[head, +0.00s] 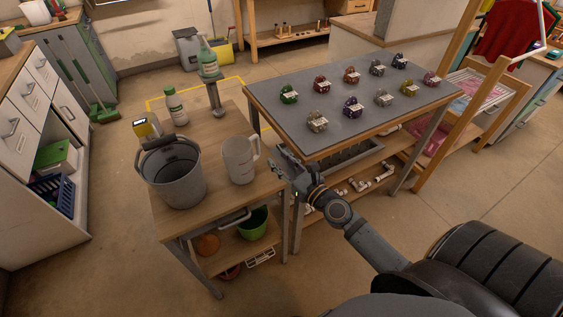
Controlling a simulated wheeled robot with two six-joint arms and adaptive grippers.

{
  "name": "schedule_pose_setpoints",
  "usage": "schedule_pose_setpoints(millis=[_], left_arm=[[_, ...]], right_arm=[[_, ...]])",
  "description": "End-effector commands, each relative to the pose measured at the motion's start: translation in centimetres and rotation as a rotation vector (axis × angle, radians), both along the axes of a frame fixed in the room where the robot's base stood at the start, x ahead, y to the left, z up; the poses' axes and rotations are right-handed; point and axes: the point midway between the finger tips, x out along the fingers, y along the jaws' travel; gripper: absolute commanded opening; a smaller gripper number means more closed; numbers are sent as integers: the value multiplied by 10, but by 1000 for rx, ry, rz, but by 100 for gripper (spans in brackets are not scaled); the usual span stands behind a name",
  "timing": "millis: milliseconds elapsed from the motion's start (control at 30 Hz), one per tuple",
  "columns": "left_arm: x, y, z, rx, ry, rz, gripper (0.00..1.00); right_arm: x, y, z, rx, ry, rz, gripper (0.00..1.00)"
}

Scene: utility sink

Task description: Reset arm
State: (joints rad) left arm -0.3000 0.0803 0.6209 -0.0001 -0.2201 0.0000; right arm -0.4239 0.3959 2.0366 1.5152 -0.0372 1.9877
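My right arm (372,240) comes in from the lower right. My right gripper (279,160) is beside the front left corner of the grey-topped table, to the right of the clear pitcher (239,160). It looks apart from the pitcher. The fingers are small and dark, so I cannot tell whether they are open or shut; no held object shows. My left gripper is not in view.
A grey bucket (176,178), white bottle (175,106) and yellow-black box (146,128) stand on the wooden cart (219,195). Several small coloured labelled lumps sit on the grey-topped table (270,92). Floor (110,250) left of the cart is clear.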

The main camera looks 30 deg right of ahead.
Motion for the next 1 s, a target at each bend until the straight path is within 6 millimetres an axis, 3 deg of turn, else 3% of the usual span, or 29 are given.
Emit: schedule_pose_setpoints(millis=[233, 333, 433, 500, 567, 600, 733, 900, 1000], left_arm=[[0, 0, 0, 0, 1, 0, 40], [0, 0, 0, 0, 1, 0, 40], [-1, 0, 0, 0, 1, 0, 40], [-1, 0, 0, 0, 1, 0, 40], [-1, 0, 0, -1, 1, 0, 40], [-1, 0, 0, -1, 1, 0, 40], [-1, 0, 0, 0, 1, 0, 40], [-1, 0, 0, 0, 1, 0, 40], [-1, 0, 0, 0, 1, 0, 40]], right_arm=[[0, 1, 0, -11, -1, 5, 36], [-7, 22, 0, -177, -20, 80, 36], [-29, 66, -11, -618, -78, 270, 36], [-52, 93, -29, -1033, -139, 450, 36], [-72, 102, -48, -1363, -187, 607, 36], [-84, 102, -59, -1550, -211, 704, 36], [-117, 85, -88, -1998, -256, 999, 36], [-155, 48, -105, -2345, -270, 1375, 36], [-177, 25, -107, -2463, -264, 1605, 36]])
